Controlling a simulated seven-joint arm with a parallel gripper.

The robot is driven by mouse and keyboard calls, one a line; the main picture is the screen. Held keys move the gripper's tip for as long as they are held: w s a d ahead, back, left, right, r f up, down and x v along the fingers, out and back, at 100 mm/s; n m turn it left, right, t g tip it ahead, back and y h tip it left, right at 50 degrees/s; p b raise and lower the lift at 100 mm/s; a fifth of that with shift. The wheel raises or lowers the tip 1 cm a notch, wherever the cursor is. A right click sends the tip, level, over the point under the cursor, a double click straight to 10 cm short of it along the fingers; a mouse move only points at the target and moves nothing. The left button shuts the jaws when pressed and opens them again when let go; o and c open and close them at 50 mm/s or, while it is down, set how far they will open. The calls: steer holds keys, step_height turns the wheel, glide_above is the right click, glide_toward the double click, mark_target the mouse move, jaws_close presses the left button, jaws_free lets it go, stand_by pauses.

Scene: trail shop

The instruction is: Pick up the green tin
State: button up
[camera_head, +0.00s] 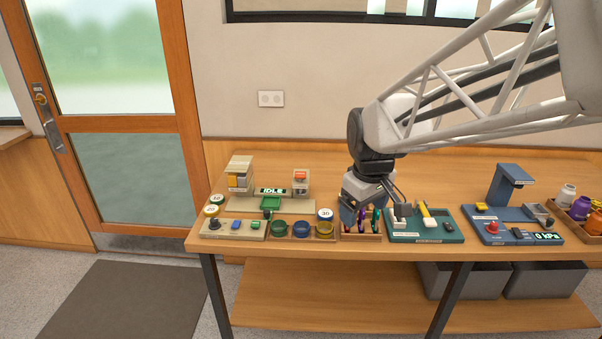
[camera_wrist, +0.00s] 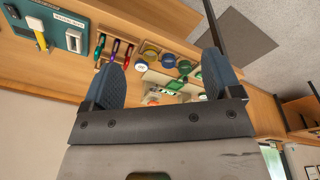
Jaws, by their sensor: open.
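A small tin with a green side and pale lid (camera_head: 217,199) stands at the left end of the bench, just behind a yellow tin (camera_head: 211,211). A green round ring or cup (camera_head: 279,229) sits farther right, beside a blue one (camera_head: 302,229); I cannot tell whether these are tins or holders. A yellow-and-blue tin marked 30 (camera_head: 325,216) stands right of them. My gripper (camera_head: 360,222) is pointed down by the carabiner rack, right of all these. Its blue fingers are apart with nothing between them in the wrist view (camera_wrist: 165,52).
The rack with coloured carabiners (camera_head: 361,237) is below my gripper. Left is a beige station with an IDLE display (camera_head: 271,190). Right are a green tool board (camera_head: 425,236), a blue press-like device (camera_head: 503,190) and a wooden crate of bottles (camera_head: 566,227). Bare bench lies behind.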

steer(key=w+a+f+n, duration=0.55)
steer(key=w+a, duration=0.45)
steer(key=w, duration=0.3)
steer(key=n+g, duration=0.2)
steer(key=n, duration=0.3)
glide_toward(277, 225)
steer(key=s, duration=0.2)
steer(key=shift+s+d+f, duration=0.1)
steer(key=shift+s+f, duration=0.05)
steer(key=shift+f, duration=0.1)
steer(key=shift+f, duration=1.3)
steer(key=shift+f, duration=2.6)
steer(key=c, duration=0.8)
